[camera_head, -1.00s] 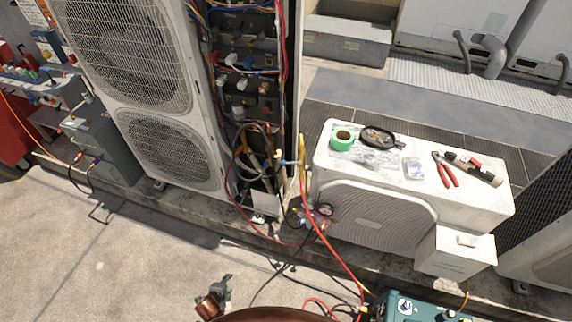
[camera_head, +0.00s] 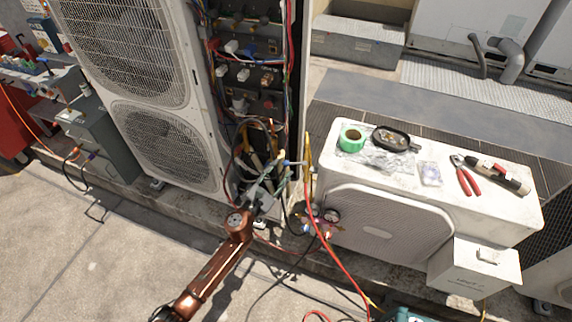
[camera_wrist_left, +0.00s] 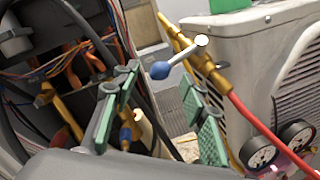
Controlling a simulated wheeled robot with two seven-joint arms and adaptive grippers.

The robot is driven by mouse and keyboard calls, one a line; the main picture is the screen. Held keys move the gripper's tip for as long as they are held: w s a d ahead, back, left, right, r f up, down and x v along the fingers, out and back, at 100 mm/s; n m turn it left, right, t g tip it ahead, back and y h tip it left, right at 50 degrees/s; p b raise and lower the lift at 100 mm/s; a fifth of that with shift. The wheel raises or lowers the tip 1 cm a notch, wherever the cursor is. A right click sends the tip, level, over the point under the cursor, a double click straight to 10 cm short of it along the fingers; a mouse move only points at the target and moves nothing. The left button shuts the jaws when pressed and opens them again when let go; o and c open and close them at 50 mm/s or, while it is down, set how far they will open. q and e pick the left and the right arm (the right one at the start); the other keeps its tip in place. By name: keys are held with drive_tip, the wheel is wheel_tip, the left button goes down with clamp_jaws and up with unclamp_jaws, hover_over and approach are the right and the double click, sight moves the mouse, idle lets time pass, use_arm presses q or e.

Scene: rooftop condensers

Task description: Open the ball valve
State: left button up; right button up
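The ball valve (camera_wrist_left: 205,62) is a brass body on a yellow pipe, with a red hose running down from it. Its lever (camera_wrist_left: 180,55) is a thin silver rod with a blue knob at its left end, sticking out to the left. In the head view the small blue lever (camera_head: 292,162) sits between the tall unit and the low white unit. My left gripper (camera_head: 279,178) is just left of and below it. In the wrist view the green-padded fingers (camera_wrist_left: 160,78) are apart, with the knob showing between their tips; contact cannot be told. My right gripper is out of view.
Pressure gauges (camera_wrist_left: 278,143) hang low right of my left gripper. The tall unit's open wiring bay (camera_head: 250,75) is behind. The paving in front is mostly clear.

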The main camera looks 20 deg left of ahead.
sight(284, 166)
use_arm(q)
drive_tip(key=shift+w+d+f+b, duration=0.1)
drive_tip(key=shift+w+d+b, duration=0.1)
drive_tip(key=shift+w, duration=0.85)
drive_tip(key=shift+w+d+b, duration=0.1)
drive_tip(key=shift+w+d, duration=0.1)
drive_tip(key=shift+w, duration=0.8)
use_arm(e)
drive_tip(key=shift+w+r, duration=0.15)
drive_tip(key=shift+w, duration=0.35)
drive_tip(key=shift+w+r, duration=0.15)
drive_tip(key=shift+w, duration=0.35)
use_arm(q)
drive_tip(key=shift+c, duration=0.3)
clamp_jaws()
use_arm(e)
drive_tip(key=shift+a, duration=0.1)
